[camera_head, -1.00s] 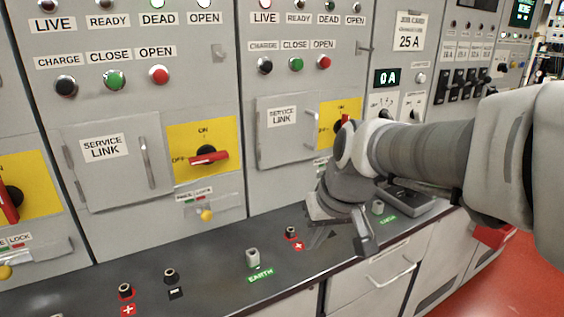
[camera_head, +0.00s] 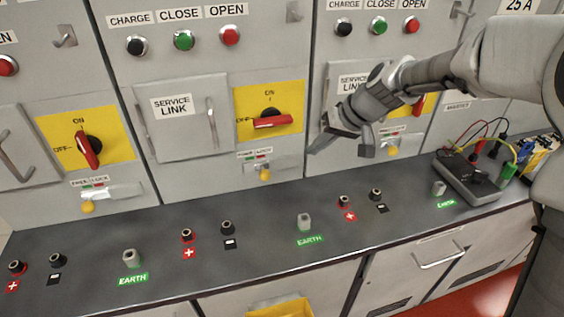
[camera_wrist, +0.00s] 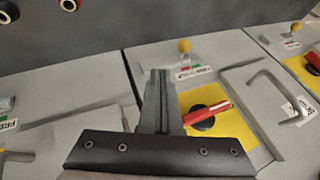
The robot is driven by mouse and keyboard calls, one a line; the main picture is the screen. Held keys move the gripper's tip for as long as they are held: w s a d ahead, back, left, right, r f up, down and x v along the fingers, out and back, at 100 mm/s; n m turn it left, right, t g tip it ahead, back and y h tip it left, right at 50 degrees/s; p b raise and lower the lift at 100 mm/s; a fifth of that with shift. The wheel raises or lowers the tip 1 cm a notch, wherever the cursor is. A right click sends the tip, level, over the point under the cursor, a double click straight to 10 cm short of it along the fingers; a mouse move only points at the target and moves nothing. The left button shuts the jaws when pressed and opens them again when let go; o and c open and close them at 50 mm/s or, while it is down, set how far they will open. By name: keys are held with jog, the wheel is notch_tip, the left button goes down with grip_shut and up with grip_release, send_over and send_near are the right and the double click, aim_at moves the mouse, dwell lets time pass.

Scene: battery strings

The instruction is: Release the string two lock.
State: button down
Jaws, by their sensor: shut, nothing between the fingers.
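Three yellow-knobbed lock levers show in the head view: a left one (camera_head: 88,207), a middle one (camera_head: 264,174) and a right one (camera_head: 392,150). Each sits below a yellow switch plate with a red handle. No string numbers are readable. My gripper (camera_head: 340,150) is shut and empty, between the middle and right locks, apart from both. In the wrist view, which looks inverted, my gripper (camera_wrist: 160,75) points toward the counter beside a lock knob (camera_wrist: 184,46), apparently the middle one. Its green and red label lies right of the fingers.
Above the middle lock is a red handle (camera_head: 271,122), lying nearly level. Service link doors with bar handles (camera_head: 211,123) stick out. The dark counter (camera_head: 270,205) below carries sockets and earth posts. A tester with cables (camera_head: 470,175) stands at the right.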

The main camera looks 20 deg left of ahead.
aim_at(264, 174)
jog(key=shift+f, duration=0.1)
jog(key=a+f, duration=0.9)
jog(key=shift+w, duration=0.15)
jog(key=shift+a, duration=0.1)
dwell(0.3)
jog(key=s+a, duration=0.2)
jog(key=a, duration=0.1)
jog(key=shift+d, duration=0.1)
jog(key=shift+w+d, duration=0.1)
